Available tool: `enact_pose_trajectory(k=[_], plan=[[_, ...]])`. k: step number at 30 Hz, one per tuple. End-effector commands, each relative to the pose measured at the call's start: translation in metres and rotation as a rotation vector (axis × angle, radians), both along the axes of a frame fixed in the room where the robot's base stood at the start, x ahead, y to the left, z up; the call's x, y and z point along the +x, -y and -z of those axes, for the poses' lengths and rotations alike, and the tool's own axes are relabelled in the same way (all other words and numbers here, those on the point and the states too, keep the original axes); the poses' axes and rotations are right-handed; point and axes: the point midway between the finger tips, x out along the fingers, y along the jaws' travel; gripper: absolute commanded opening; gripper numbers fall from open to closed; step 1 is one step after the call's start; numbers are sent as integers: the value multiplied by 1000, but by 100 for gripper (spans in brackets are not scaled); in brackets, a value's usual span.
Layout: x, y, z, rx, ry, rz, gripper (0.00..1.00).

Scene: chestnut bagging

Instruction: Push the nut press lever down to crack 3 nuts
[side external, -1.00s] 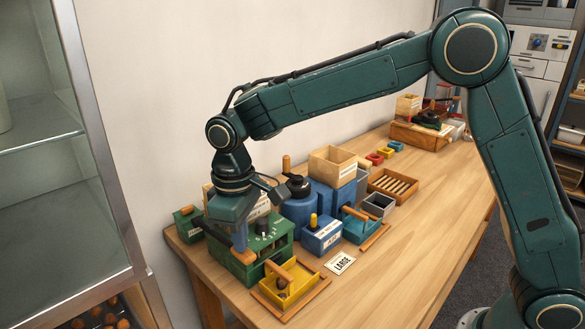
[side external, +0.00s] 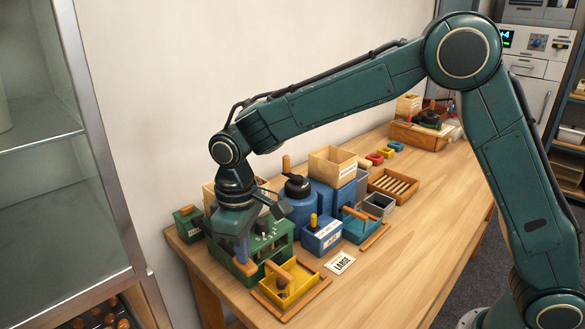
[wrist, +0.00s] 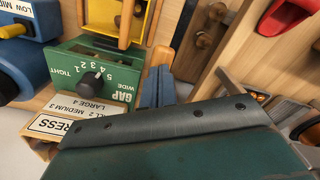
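The nut press is a green box (side external: 268,245) at the table's near left end. It also shows in the wrist view (wrist: 120,75), with a black gap dial (wrist: 92,80) and a scale from tight to wide. The wooden lever handle (side external: 245,267) sits low at the press's front left. My gripper (side external: 241,250) points down over it, its blue fingertips at or just above the handle; contact is hard to make out. In the wrist view the blue fingers (wrist: 158,85) lie together beside a wooden piece. A yellow tray (side external: 293,290) with dark brown contents stands before the press.
A blue box with a yellow knob (side external: 321,236), a blue grinder-like machine (side external: 298,206) and a teal tray (side external: 358,230) stand to the right. A "LARGE" card (side external: 340,263) lies on the table. The table's right-hand side (side external: 425,225) is clear.

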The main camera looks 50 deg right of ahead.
Motion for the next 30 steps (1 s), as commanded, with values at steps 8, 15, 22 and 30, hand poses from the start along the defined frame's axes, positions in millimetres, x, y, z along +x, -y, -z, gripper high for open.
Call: enact_pose_trajectory(k=[8,15,22,30], plan=[[-3,0,16,-2,-6,-1,0],[-4,0,22,-2,-6,-1,0],[-4,0,22,-2,-6,-1,0],[-4,0,27,-2,-5,-1,0]])
